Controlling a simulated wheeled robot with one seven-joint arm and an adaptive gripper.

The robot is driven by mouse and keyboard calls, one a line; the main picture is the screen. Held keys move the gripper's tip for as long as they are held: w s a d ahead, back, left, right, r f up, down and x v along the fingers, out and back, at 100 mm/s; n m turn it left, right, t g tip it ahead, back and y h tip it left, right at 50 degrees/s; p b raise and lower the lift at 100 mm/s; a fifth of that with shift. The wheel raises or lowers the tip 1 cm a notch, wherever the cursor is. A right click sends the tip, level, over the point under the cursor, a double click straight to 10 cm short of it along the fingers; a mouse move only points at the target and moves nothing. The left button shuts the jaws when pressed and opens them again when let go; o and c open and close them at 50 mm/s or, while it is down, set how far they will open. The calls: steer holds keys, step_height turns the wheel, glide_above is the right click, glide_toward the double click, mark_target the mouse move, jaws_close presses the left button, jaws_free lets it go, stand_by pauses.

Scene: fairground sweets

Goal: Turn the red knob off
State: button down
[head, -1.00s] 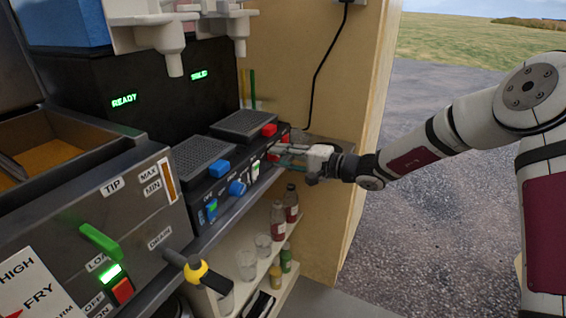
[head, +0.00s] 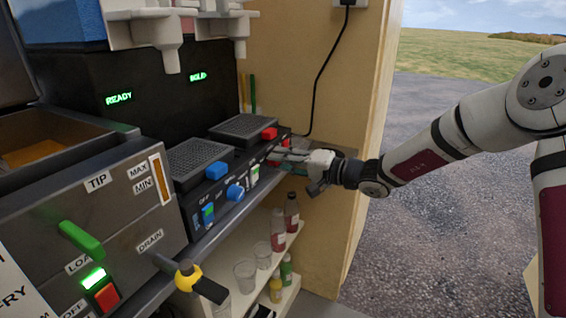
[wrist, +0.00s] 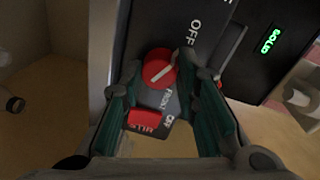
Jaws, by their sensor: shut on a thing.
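The red knob (wrist: 158,68) is on the dark front panel in the wrist view, with a white pointer line running diagonally toward the upper right. My gripper (wrist: 157,78) is shut on the knob, with one finger on each side. In the head view my gripper (head: 284,157) reaches in from the right at the far end of the panel and hides most of the knob. A red rocker switch (wrist: 146,119) sits below the knob, between the fingers.
Bottles (head: 291,212) and glasses stand on the shelf below. A wooden wall (head: 335,95) stands close behind my gripper.

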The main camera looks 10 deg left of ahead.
steer(key=c, duration=1.2)
jaws_free()
steer(key=v, duration=1.2)
